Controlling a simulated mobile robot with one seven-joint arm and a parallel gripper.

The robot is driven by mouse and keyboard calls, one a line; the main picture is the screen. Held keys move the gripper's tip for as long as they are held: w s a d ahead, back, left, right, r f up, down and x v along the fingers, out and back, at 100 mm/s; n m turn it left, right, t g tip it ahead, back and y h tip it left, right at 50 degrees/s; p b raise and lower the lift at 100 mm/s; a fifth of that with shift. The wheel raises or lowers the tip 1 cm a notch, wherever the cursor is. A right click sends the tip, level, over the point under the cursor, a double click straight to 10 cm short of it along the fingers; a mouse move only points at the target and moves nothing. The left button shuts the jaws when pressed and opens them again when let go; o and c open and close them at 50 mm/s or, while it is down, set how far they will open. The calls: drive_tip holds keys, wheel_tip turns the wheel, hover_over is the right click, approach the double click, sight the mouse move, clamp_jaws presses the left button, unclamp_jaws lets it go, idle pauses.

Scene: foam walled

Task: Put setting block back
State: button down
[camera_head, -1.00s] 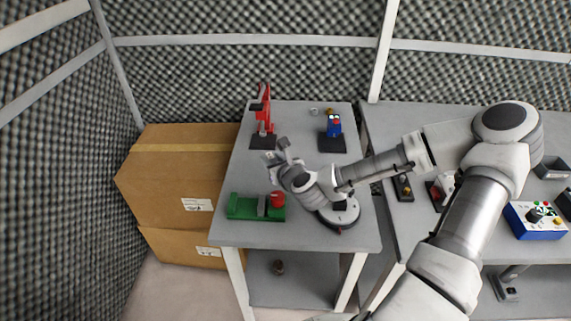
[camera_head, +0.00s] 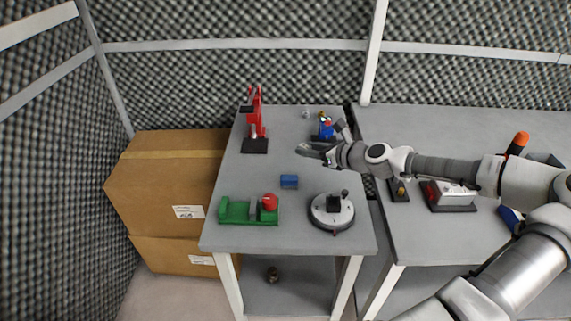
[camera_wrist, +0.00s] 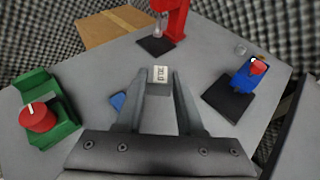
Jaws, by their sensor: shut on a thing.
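My gripper (camera_wrist: 160,98) is shut on a small grey block (camera_wrist: 160,87) with a white marked label on top, taken here as the setting block. It holds the block between its fingertips above the grey table (camera_head: 236,176). In the head view my gripper (camera_head: 308,151) is over the back half of the table, left of the blue device (camera_head: 326,129). The held block is too small to make out clearly there. A separate blue block (camera_head: 289,181) lies on the table in front of my gripper; it also shows beside the left finger in the wrist view (camera_wrist: 117,101).
A red press (camera_head: 257,120) stands at the back left. A green fixture (camera_head: 235,212) with a red knob is at the front left, a round grey dial device (camera_head: 321,213) at the front right. Cardboard boxes (camera_head: 165,185) stand left of the table. A second table adjoins on the right.

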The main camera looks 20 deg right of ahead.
drive_tip(key=b, duration=0.1)
hover_over(286, 168)
wheel_tip(286, 168, down, 5)
drive_tip(key=shift+r, duration=0.1)
drive_tip(key=shift+f+b, duration=0.5)
drive_tip(key=shift+f, duration=1.5)
drive_tip(key=shift+f, duration=0.2)
drive_tip(key=c, duration=0.5)
unclamp_jaws()
drive_tip(key=shift+r, duration=0.1)
drive_tip(key=shift+s+d+r, duration=0.1)
drive_tip(key=shift+d+r, duration=0.05)
drive_tip(key=p+v, duration=0.1)
drive_tip(key=v, duration=1)
drive_tip(key=shift+s+d+r+p, duration=0.1)
drive_tip(key=shift+s+p, duration=0.2)
drive_tip(key=shift+s, duration=0.05)
